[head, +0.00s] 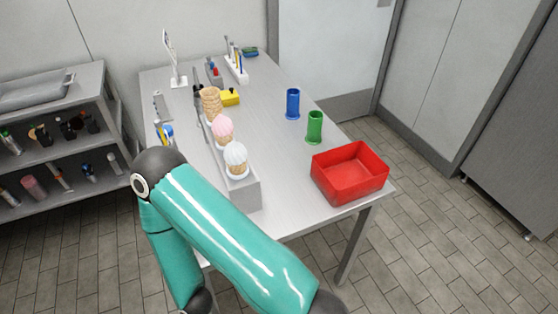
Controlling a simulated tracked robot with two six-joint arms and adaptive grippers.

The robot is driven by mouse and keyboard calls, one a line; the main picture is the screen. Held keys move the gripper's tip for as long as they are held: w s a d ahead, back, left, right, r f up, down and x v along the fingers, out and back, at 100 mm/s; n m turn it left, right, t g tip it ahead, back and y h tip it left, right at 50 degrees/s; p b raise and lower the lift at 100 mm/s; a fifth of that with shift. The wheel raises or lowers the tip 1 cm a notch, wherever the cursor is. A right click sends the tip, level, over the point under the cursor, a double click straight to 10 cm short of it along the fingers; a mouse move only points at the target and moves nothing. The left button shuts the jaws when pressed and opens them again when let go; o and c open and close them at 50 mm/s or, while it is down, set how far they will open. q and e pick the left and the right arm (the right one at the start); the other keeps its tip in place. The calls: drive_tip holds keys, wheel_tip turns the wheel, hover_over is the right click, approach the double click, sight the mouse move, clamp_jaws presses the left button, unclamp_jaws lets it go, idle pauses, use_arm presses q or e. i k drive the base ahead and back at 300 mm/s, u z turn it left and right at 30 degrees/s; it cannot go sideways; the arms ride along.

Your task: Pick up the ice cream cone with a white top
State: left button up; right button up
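The ice cream cone with a white top (236,155) stands upright in the near end of a grey holder (245,193) on the metal table. Its lower part is hidden in the holder. A cone with a pink top (223,126) stands just behind it in the same row. Neither of my grippers shows in the head view. One teal arm of mine crosses the foreground, with its elbow left of the holder and its far part running down out of the picture.
A red open bin (349,173) sits at the table's right front corner. Green (314,127) and blue (293,103) cups stand behind it. Plain cones (211,102) and a yellow object (230,97) are behind the pink cone. The table between holder and bin is clear.

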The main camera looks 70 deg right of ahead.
sight(235, 156)
drive_tip(key=z, duration=0.05)
drive_tip(key=i, duration=0.25)
drive_tip(key=z, duration=2.55)
drive_tip(key=k, duration=0.55)
drive_tip(key=z, duration=0.4)
drive_tip(key=i, duration=0.55)
drive_tip(key=u, duration=0.2)
